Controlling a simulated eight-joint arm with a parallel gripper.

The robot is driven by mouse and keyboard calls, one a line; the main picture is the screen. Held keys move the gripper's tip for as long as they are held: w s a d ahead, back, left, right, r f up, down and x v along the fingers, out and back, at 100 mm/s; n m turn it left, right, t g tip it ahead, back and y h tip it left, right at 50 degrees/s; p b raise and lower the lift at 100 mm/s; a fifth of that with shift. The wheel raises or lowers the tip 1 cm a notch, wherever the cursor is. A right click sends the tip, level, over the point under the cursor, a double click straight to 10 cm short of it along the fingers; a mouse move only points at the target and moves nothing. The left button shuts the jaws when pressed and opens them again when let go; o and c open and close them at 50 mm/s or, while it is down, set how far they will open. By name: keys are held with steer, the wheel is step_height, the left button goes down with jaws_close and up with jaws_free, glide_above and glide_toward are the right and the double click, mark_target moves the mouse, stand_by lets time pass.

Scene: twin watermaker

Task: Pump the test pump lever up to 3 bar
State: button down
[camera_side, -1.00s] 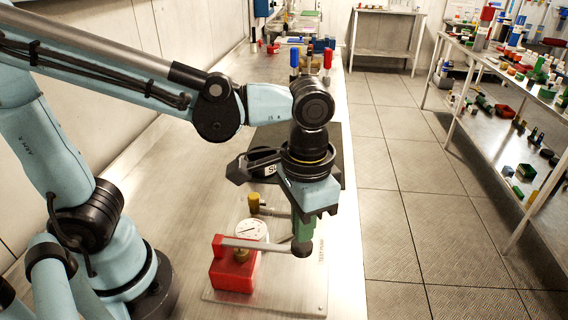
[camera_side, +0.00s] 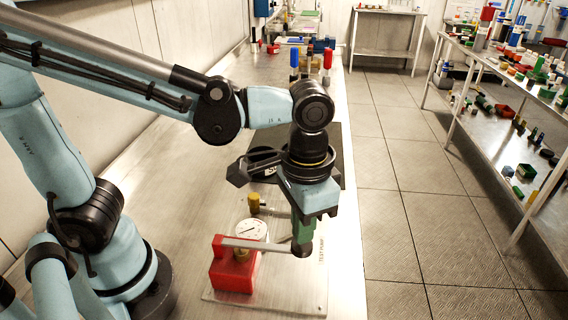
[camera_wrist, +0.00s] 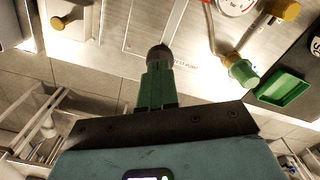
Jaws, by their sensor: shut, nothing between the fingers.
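The test pump has a red block (camera_side: 232,271) on a pale base plate (camera_side: 275,291) at the bench's front edge. Its grey lever (camera_side: 262,245) runs from the block to the right, close to level, and ends in a dark round knob (camera_side: 301,251). A white round gauge (camera_side: 250,230) stands behind the lever; its reading is too small to tell. My gripper (camera_side: 303,239) is shut, with its green fingers pointing down onto the knob from above. In the wrist view the fingers (camera_wrist: 158,72) meet the dark knob (camera_wrist: 159,52); the gauge (camera_wrist: 234,5) is partly cut off.
A brass-coloured knob (camera_side: 254,203) sits behind the gauge. A fitting with a green end (camera_wrist: 243,72) and a green tray (camera_wrist: 286,86) show in the wrist view. Blue and red-topped items (camera_side: 327,62) stand farther back. Open floor (camera_side: 400,220) lies right of the bench.

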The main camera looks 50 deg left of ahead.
steer(key=shift+f, duration=2.25)
steer(key=shift+r, duration=2.45)
steer(key=shift+f, duration=2.45)
steer(key=shift+r, duration=2.45)
step_height(320, 180, up, 6)
steer(key=shift+a, duration=0.1)
